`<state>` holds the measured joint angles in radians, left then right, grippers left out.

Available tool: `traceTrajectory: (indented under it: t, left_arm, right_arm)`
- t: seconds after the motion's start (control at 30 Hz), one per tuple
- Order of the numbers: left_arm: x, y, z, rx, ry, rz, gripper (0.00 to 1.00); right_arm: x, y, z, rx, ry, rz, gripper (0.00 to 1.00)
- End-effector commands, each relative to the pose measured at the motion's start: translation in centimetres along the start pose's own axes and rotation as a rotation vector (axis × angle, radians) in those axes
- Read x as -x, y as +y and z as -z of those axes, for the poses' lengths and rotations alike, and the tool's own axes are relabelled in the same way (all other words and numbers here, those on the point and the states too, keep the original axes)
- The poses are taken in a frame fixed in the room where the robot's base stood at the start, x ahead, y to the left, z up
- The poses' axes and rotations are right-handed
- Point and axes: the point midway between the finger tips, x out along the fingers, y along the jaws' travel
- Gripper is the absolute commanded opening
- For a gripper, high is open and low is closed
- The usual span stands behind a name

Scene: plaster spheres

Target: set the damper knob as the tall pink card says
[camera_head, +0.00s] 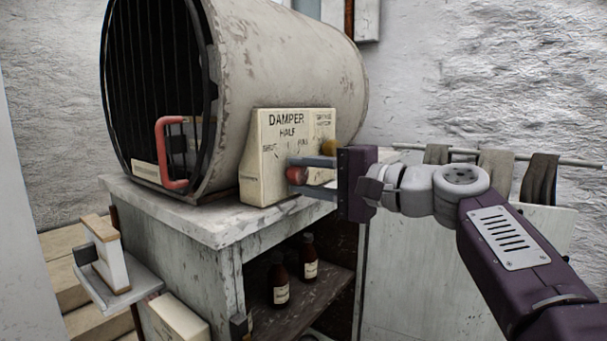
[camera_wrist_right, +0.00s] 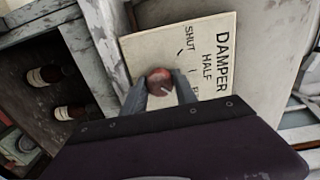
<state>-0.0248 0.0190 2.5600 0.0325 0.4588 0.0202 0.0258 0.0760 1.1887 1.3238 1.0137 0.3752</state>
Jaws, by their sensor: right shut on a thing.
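The damper knob (camera_head: 296,175) is round and red, on the front of a cream panel (camera_head: 262,180) lettered DAMPER, with SHUT, HALF and FULL marks. My right gripper (camera_head: 308,174) is shut on the knob, a finger on either side. The right wrist view shows the knob (camera_wrist_right: 160,82) between the fingers, with a small pale mark toward its lower right; I cannot tell exactly which label it points to. No tall pink card can be made out in either view. My left gripper is out of view.
An ochre knob (camera_head: 329,147) sits just behind my right gripper. A large barred drum (camera_head: 285,60) stands behind the panel on a worn cabinet (camera_head: 195,230). Brown bottles (camera_head: 309,262) stand on its shelf. A red handle (camera_head: 162,155) sticks out at left. Cloths (camera_head: 495,170) hang on a rail at right.

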Motion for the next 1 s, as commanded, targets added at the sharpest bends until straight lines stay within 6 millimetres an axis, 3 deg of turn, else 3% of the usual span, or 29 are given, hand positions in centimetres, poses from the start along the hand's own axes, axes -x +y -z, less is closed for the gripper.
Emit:
traceTrajectory:
  t: [0.57,0.6,0.67,1.0]
  left_arm:
    - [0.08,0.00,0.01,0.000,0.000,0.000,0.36]
    - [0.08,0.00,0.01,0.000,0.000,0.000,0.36]
    - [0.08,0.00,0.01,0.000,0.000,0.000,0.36]
    - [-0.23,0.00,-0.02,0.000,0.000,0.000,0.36]
  right_arm:
    - [0.02,-0.09,0.03,-0.030,0.000,0.002,0.00]
    - [0.02,-0.08,0.03,-0.030,0.000,0.002,0.40]
    - [0.02,-0.08,0.02,-0.030,0.000,0.002,0.56]
    - [0.33,0.12,0.07,-0.029,0.001,0.001,0.56]
